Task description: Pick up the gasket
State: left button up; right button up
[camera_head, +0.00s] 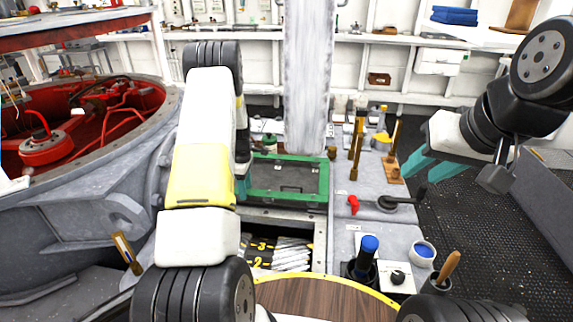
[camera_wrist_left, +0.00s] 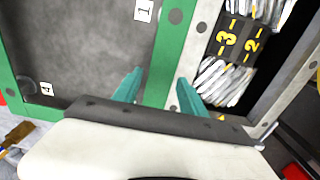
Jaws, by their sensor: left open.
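The gasket looks like a green rectangular frame (camera_head: 288,197) around a dark grey panel, lying flat at the middle of the deck. In the left wrist view, one green side of the gasket (camera_wrist_left: 175,50) runs between my fingers. My left gripper (camera_wrist_left: 158,92) is open, with one teal finger over the panel side and the other at the outer side. I cannot tell whether the fingers touch it. In the head view my left gripper (camera_head: 243,186) is at its left edge, partly hidden by my arm. My right gripper (camera_head: 430,168) is open and empty, off to the right.
An open bay with numbered slots and silvery packets (camera_head: 290,255) lies in front of the gasket. A white column (camera_head: 308,75) rises behind it.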

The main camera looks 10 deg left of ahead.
pick_arm(q)
jog(key=shift+c, duration=0.2)
jog(key=c, duration=1)
jog(key=shift+r, duration=4)
